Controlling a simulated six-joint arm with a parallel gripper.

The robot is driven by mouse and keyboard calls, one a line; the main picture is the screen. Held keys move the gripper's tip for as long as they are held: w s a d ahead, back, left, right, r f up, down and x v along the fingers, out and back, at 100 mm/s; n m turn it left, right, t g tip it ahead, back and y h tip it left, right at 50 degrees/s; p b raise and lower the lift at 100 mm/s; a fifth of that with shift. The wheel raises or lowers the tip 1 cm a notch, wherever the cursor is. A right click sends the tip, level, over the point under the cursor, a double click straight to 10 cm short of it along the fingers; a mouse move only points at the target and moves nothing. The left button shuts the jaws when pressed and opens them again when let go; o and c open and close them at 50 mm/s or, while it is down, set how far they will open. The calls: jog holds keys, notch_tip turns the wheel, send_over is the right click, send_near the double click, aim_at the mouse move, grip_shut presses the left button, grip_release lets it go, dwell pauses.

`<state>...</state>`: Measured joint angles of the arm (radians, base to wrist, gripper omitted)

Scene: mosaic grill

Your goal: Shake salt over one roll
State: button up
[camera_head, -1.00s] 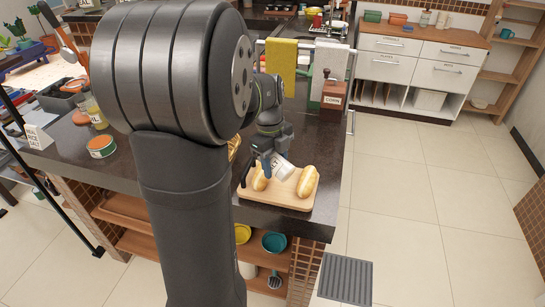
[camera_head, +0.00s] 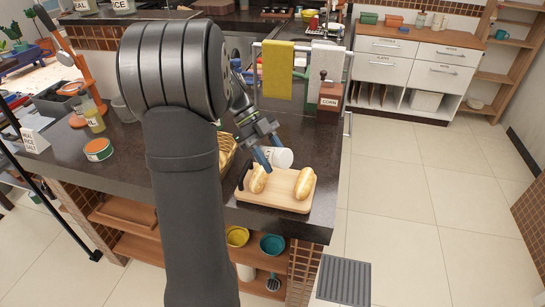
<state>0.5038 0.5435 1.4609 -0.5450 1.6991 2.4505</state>
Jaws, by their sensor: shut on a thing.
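My gripper (camera_head: 268,157) is shut on the white salt shaker (camera_head: 282,157). The shaker lies on its side in the jaws, above the back part of the wooden board, with dark lettering partly hidden by the gripper. Two rolls lie on the board (camera_head: 281,199). The left roll (camera_head: 258,179) is just below and left of the shaker. The right roll (camera_head: 304,183) is lower and to the right. Whether any salt lies on either roll is too small to tell.
A basket (camera_head: 226,152) stands left of the board, partly hidden by my arm. A box marked "CORN" (camera_head: 329,100) stands at the back right of the dark counter (camera_head: 200,190). A round tin (camera_head: 98,149) and a bottle (camera_head: 93,117) stand at the left.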

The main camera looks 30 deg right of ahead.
jog(key=s+a+t+y, duration=0.2)
jog(key=s+a+t, duration=0.2)
jog(key=t, duration=0.4)
jog(key=d+r+t+y, duration=0.4)
jog(key=d+r+t, duration=0.1)
jog(key=r+t, duration=0.8)
jog(key=shift+s+d+y, duration=0.15)
jog(key=shift+d+y, duration=0.05)
jog(key=shift+y, duration=0.2)
